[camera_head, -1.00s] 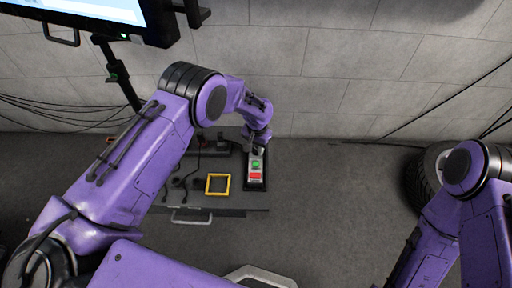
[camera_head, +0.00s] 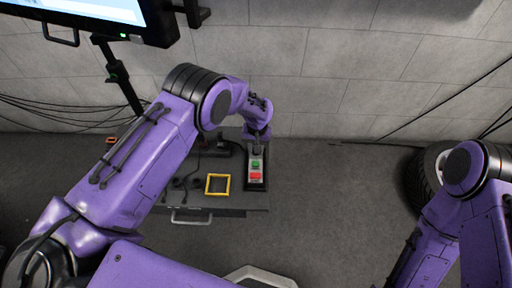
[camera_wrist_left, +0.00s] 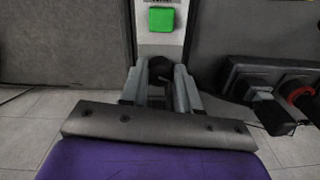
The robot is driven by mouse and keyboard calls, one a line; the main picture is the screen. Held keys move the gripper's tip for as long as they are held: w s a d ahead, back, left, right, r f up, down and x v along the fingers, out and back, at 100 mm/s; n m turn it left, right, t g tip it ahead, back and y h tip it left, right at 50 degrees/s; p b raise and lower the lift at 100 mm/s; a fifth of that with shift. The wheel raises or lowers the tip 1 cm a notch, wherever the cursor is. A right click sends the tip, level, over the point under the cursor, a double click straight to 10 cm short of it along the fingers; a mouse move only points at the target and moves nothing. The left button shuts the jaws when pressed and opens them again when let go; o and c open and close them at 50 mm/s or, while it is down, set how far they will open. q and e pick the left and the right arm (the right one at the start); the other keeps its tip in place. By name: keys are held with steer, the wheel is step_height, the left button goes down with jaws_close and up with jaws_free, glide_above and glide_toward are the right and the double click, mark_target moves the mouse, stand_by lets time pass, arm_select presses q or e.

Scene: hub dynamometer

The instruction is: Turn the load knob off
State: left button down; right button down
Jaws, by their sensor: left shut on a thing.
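The load knob (camera_wrist_left: 160,70) is a dark round knob at the end of the control panel, seen in the left wrist view between the fingers. My left gripper (camera_wrist_left: 160,88) is shut on it. In the head view the left gripper (camera_head: 258,148) is small, at the far end of the panel, and hides most of the knob there. The panel (camera_head: 256,184) carries a green button (camera_head: 256,163) and a red button (camera_head: 255,175). The green button also shows in the left wrist view (camera_wrist_left: 161,20). The knob's pointer setting cannot be read. My right gripper is out of view.
The panel stands on a grey bench (camera_head: 215,201) with a yellow square frame (camera_head: 218,184) and dark connectors beside it. A tire (camera_head: 424,172) stands at right by the wall. A monitor (camera_head: 100,18) hangs at upper left. The floor right of the bench is clear.

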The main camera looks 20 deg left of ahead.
arm_select(q)
steer(key=c, duration=0.8)
jaws_free()
step_height(320, 180, up, 11)
steer(key=shift+d+f, duration=0.15)
steer(key=shift+f, duration=0.05)
steer(key=shift+w, duration=0.1)
